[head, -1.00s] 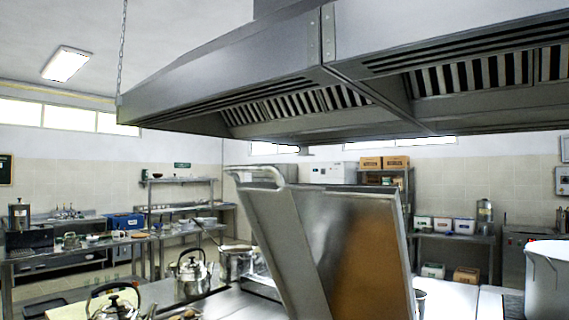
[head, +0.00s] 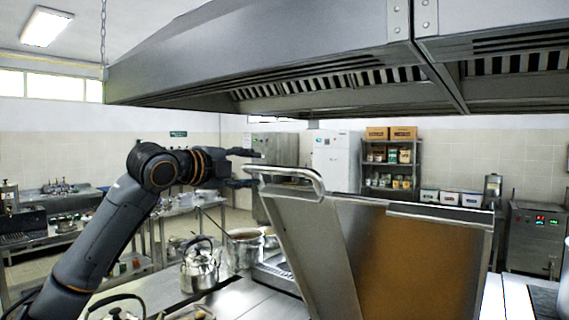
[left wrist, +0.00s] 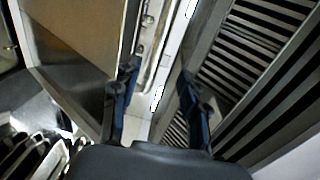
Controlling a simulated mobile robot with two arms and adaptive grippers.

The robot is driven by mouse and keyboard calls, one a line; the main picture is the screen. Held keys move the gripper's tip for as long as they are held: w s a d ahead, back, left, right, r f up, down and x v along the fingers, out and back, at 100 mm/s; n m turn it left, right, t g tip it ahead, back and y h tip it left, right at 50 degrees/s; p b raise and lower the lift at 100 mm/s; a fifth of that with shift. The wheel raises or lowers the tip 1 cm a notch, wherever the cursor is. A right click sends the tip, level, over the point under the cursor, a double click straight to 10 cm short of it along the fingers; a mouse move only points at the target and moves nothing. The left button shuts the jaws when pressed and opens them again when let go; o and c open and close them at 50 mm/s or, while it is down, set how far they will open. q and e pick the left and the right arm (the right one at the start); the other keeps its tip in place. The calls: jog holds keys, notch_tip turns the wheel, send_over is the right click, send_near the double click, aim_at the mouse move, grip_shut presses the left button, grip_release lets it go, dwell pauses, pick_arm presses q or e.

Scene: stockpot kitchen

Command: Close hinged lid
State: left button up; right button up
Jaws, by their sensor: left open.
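The hinged lid (head: 415,262) is a large metal panel that stands raised and tilted, with a brownish sheen on its face. A tubular handle (head: 292,174) runs along its upper left edge. My left gripper (head: 258,168) is open, its fingers pointing right just left of the handle's end; whether they touch it I cannot tell. In the left wrist view the left gripper (left wrist: 158,88) shows its two fingers spread, with the lid (left wrist: 75,40) at the left. My right gripper is not in view.
A range hood (head: 270,70) hangs over the lid. A kettle (head: 200,268) and a pot (head: 244,248) stand on the counter left of the lid. Shelves with boxes (head: 390,133) are far behind.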

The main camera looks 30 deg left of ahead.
aim_at(275, 170)
pick_arm(q)
jog(key=w+p, duration=0.1)
jog(key=w, duration=0.3)
jog(key=w+p, duration=0.1)
jog(key=w, duration=0.1)
jog(key=shift+w+f+p, duration=0.3)
jog(key=shift+f+p, duration=0.05)
jog(key=w, duration=0.1)
jog(key=w+p, duration=0.1)
jog(key=w, duration=0.1)
jog(key=shift+w+f+p, duration=0.25)
jog(key=shift+w+p, duration=0.05)
jog(key=shift+w+d, duration=0.15)
jog(key=shift+w, duration=0.05)
jog(key=shift+w+f, duration=0.2)
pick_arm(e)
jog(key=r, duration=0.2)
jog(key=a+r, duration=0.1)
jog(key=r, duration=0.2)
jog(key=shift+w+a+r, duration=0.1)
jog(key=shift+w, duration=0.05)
pick_arm(q)
grip_shut()
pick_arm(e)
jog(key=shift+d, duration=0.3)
